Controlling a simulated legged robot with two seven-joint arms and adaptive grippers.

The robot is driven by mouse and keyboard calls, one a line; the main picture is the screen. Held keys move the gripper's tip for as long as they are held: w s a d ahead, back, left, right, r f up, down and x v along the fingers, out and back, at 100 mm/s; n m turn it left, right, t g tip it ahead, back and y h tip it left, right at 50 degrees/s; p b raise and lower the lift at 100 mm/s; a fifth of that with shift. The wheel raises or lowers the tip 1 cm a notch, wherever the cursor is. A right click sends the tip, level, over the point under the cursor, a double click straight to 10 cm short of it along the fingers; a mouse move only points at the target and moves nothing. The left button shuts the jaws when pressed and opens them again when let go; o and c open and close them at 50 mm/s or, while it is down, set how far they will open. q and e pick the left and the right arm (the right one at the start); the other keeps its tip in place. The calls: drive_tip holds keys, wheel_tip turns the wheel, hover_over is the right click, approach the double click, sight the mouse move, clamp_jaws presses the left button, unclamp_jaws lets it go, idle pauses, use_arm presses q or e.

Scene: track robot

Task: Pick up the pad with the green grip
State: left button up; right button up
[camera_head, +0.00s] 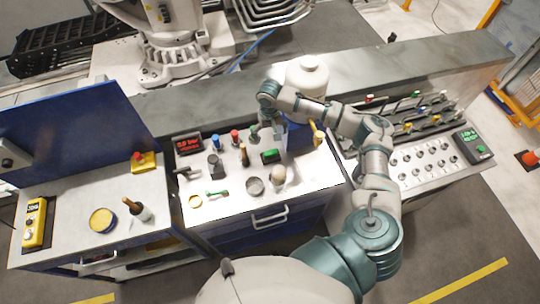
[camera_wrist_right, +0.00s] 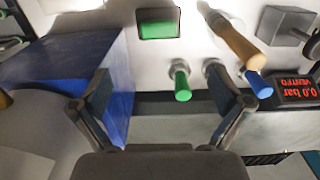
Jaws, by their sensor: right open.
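A small green-handled item (camera_head: 217,192) lies on the white worktop (camera_head: 318,175) in the head view; I cannot tell whether it has a pad. In the right wrist view a green cylindrical grip (camera_wrist_right: 182,85) on a round grey base stands near the worktop's back edge. My right gripper (camera_head: 265,130) is over the back of the worktop. In the right wrist view my right gripper (camera_wrist_right: 165,92) is open, its fingers apart on either side of the green grip, with nothing visibly held. My left gripper is out of view.
A blue box (camera_wrist_right: 50,75) is close beside one finger. A wooden-handled tool (camera_wrist_right: 232,42), a blue grip (camera_wrist_right: 259,84) and a red-digit display (camera_wrist_right: 295,91) are on the other side. A green-topped box (camera_head: 270,156) sits in front. A grey ledge (camera_head: 400,62) runs behind.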

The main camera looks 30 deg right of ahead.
hover_over(271, 151)
wheel_tip(271, 151, down, 7)
drive_tip(key=shift+w+d+f, duration=0.1)
drive_tip(key=shift+w+f, duration=0.05)
wheel_tip(271, 151, down, 6)
drive_tip(key=shift+r+p, duration=0.1)
drive_tip(key=shift+p, duration=0.25)
drive_tip(key=c, duration=1.4)
